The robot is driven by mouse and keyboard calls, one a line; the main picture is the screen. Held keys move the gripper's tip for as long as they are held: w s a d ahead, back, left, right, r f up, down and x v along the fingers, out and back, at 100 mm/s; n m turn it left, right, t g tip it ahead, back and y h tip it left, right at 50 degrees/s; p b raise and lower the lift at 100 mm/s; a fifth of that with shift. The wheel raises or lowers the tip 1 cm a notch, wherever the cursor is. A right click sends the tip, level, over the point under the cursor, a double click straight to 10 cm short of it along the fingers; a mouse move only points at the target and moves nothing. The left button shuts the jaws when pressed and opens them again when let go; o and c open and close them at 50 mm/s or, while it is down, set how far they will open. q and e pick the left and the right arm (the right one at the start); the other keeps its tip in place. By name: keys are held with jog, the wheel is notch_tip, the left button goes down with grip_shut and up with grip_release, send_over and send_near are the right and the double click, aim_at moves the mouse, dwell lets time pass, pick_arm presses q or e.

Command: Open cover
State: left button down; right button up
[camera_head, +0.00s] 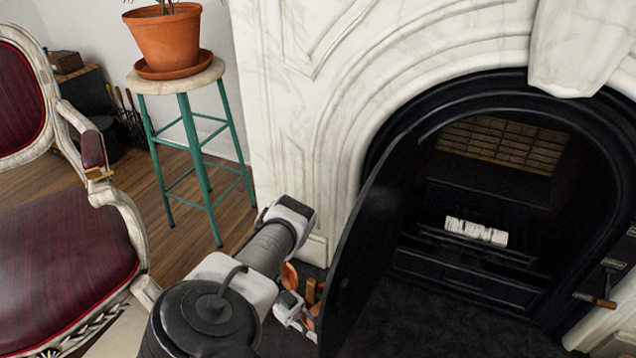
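The black arched cover (368,235) of the fireplace stands swung out on the left side of the opening, seen nearly edge-on. The firebox (480,190) behind it shows openly. My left gripper (303,308) is at the outer face of the cover, low down near its bottom edge. Small brass and copper-coloured parts show around its fingers; I cannot tell whether these are all gripper parts or partly a handle. The fingers are partly hidden, so their closure is unclear. My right gripper is not in view.
A white marble surround (300,120) frames the opening. A pale log-like object (476,232) lies on the grate inside. A teal stool (200,165) with a potted plant (166,42) and a red chair (65,240) stand left.

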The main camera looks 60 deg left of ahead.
pick_arm(q)
jog(key=shift+s+a+f, duration=0.1)
jog(key=shift+s+a, duration=0.05)
jog(key=shift+a, duration=0.05)
jog(key=c, duration=1.4)
grip_release()
notch_tip(320, 180, up, 10)
jog(key=shift+r, duration=0.1)
